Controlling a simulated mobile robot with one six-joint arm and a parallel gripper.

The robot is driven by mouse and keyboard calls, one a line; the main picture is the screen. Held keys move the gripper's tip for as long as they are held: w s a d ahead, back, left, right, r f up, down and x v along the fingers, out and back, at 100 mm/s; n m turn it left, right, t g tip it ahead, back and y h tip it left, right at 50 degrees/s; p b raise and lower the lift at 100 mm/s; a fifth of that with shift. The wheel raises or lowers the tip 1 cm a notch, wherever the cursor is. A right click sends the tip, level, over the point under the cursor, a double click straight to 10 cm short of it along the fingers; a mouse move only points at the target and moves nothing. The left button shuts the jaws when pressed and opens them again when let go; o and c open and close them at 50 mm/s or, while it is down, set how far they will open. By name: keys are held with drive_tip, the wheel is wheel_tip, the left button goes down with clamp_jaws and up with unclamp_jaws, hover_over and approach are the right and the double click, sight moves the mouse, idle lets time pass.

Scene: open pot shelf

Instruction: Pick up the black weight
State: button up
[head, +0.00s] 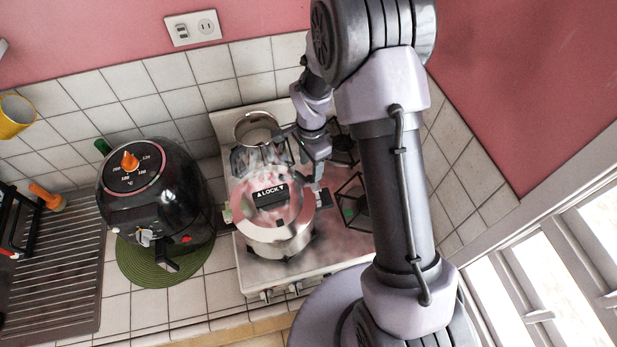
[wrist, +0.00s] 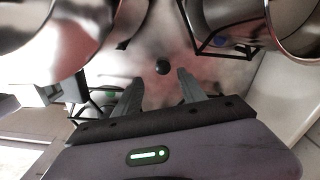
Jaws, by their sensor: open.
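A small round black thing, which looks like the black weight (wrist: 162,68), sits on the pale stove top (wrist: 150,58) in the wrist view. My gripper (wrist: 158,84) is open and empty, with a finger to either side of the line toward the weight. The weight shows just beyond the fingertips, and I cannot tell the exact gap. In the head view my gripper (head: 316,182) is beside the silver pressure cooker (head: 280,238) with the LOCK lid. I cannot make out the weight in the head view.
Shiny metal pots (wrist: 50,40) crowd both upper sides of the wrist view. A smaller open pot (head: 257,127) stands behind the cooker. Black burner grates (head: 352,196) lie to the right. A black air fryer (head: 150,200) stands on a green mat (head: 130,266) at left.

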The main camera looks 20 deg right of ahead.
sight(309, 179)
drive_tip(key=f, duration=0.8)
drive_tip(key=shift+w+a, duration=0.2)
drive_tip(key=shift+w, duration=0.1)
drive_tip(key=shift+s+r, duration=0.1)
drive_tip(key=shift+c, duration=1.2)
clamp_jaws()
